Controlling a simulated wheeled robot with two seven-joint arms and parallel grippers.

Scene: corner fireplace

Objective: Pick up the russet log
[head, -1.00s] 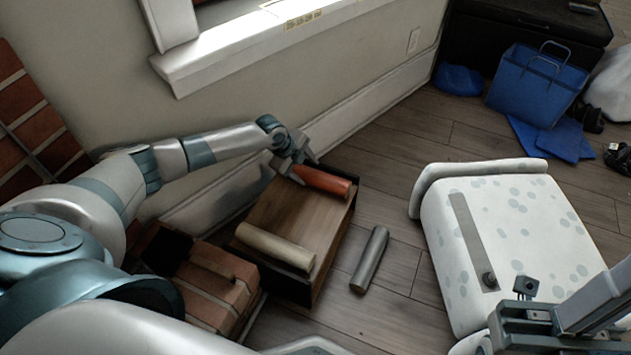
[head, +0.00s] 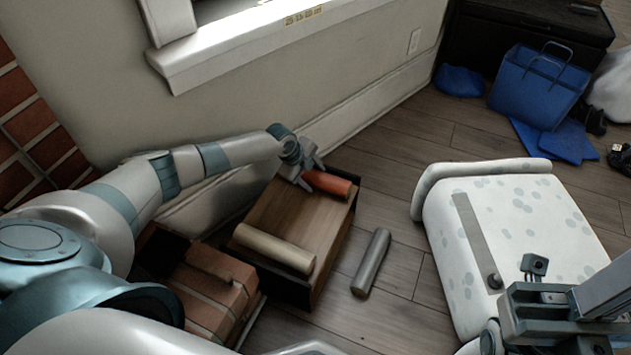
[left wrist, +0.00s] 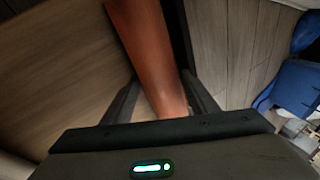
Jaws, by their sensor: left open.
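The russet log (head: 330,183) lies on the far end of a low wooden box or platform near the wall. My left gripper (head: 306,178) is at the log's left end, its fingers open. In the left wrist view the log (left wrist: 148,50) runs between the two open fingers (left wrist: 162,100), with a gap showing beside the left finger; whether the right finger touches it I cannot tell. My right gripper (head: 545,312) is at the lower right, over the white spotted seat; its fingers cannot be made out.
A pale log (head: 274,248) lies on the platform's near end (head: 300,215). A grey log (head: 371,262) lies on the floor to its right. A brick block (head: 215,290) is at the near left. The white spotted seat (head: 540,220) stands right. A blue bag (head: 538,85) is at the back.

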